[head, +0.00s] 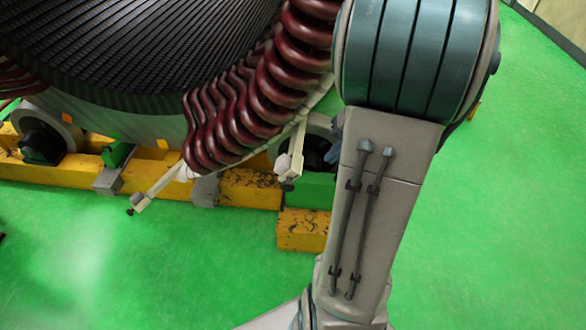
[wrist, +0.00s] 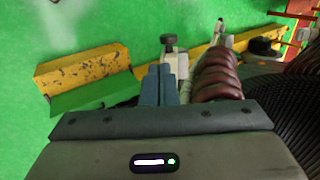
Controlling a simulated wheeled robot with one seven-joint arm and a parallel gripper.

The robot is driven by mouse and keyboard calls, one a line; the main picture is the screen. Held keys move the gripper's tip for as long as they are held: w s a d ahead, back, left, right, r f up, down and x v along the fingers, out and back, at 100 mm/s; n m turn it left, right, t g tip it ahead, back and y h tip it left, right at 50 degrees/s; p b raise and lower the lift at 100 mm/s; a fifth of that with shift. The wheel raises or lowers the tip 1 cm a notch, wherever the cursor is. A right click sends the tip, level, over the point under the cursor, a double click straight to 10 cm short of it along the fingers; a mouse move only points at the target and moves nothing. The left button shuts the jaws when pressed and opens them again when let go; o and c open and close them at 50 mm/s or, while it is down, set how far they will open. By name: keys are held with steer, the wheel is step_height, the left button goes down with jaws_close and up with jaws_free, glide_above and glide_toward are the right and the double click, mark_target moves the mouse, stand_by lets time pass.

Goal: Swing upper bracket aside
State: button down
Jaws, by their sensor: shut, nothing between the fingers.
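A pale bracket (head: 288,166) with a dark knob at its end sticks out beside the dark red coils in the head view; I take it as the upper bracket. In the wrist view a pale bracket (wrist: 177,62) with a grey knob shows just beyond my gripper (wrist: 160,68). The blue fingers are shut together, with nothing between them, and overlap the bracket in the picture. I cannot tell whether they touch it. A second pale bracket (head: 142,201) with a dark end sits lower left in the head view. My arm hides most of the gripper there.
The stator (head: 150,50) with dark red coils (head: 225,110) rests on rollers (head: 45,135) and yellow beams (head: 245,188). A green block (head: 311,190) and a short yellow block (head: 302,230) lie below the upper bracket. The green floor (head: 120,270) in front is clear.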

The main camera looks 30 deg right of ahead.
steer(key=d, duration=0.1)
glide_toward(294, 186)
steer(key=x, duration=0.5)
steer(key=shift+x, duration=0.8)
steer(key=shift+f, duration=0.15)
